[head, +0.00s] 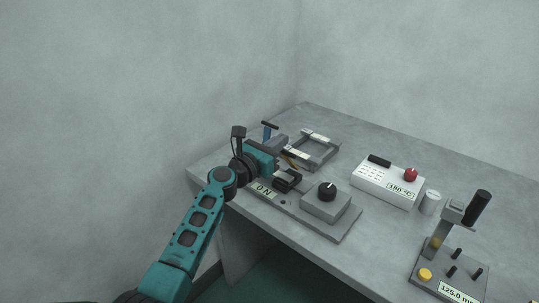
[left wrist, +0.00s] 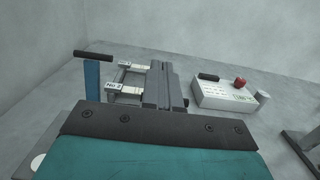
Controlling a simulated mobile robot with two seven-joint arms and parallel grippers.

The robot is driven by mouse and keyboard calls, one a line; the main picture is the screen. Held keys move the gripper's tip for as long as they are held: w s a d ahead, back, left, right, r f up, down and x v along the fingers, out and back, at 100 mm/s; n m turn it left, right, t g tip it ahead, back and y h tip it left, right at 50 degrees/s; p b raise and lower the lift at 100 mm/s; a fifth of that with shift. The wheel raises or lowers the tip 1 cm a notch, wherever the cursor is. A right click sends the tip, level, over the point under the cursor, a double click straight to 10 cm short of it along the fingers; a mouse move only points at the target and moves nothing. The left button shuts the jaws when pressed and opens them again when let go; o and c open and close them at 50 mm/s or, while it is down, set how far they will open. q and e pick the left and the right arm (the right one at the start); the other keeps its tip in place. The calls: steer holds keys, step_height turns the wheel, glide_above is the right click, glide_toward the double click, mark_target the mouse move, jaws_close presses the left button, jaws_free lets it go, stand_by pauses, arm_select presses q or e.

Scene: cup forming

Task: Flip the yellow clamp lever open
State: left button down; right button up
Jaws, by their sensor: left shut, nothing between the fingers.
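The yellow clamp lever (head: 291,161) shows only as a small yellow-orange strip at the fingers of my left gripper. The gripper hides part of it, and I cannot tell whether they touch. My left gripper (head: 284,156) is shut and empty, low over the left part of the bench. In the left wrist view its grey fingers (left wrist: 163,86) lie side by side, and the lever does not show there. A dark clamp block (head: 287,179) sits just below the gripper on a grey base plate (head: 345,226). My right gripper is not in view.
A grey frame (head: 331,155) and a blue post with black handle (head: 267,132) stand behind the gripper. A box with black knob (head: 326,206), a white controller (head: 372,187), a metal cylinder (head: 430,202) and a lever press (head: 447,238) stand rightward. The back right bench is clear.

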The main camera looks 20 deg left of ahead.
arm_select(q)
steer(key=shift+x, duration=0.8)
steer(key=shift+a+r, duration=0.1)
steer(key=shift+r, duration=0.15)
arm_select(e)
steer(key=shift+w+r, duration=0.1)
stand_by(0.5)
